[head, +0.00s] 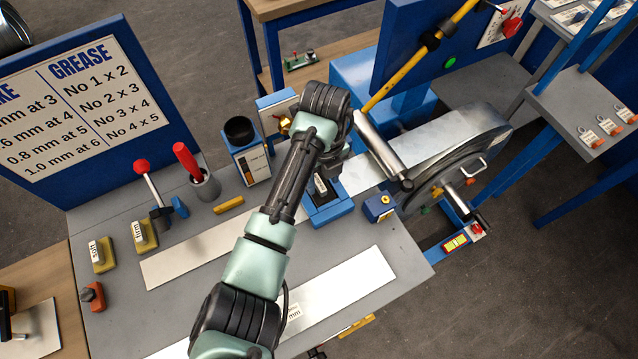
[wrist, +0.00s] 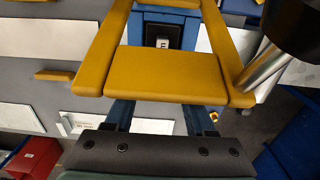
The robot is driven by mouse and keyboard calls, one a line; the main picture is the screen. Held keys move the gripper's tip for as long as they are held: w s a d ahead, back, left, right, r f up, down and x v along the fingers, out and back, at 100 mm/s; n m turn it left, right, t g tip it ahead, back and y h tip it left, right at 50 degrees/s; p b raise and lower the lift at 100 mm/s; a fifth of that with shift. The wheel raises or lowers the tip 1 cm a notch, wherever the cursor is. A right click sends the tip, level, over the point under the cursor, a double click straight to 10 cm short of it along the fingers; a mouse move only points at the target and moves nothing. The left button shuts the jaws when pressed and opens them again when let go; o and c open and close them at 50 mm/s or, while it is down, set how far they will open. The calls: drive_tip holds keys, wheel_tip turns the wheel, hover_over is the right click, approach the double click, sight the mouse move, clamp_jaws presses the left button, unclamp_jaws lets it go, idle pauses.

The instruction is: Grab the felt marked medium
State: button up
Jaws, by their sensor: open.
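Two yellow blocks with white tags stand at the left of the bench in the head view. The tag on the left block (head: 103,263) seems to read soft, and the tag on the other block (head: 149,243) seems to read firm. My gripper (wrist: 163,10) is open with yellow fingers spread on either side above the holder. In the head view my arm hides the fingers.
A black-topped blue canister (head: 245,155), a red-handled tool in a grey cup (head: 203,184) and a red-knobbed lever (head: 150,184) stand left of my arm. A large wheel (head: 455,165) stands at right. Flat metal strips (head: 345,290) lie on the bench.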

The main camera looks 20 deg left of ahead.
sight(323, 189)
wheel_tip(323, 189, down, 3)
drive_tip(key=shift+f, duration=0.15)
drive_tip(key=shift+c, duration=0.2)
clamp_jaws()
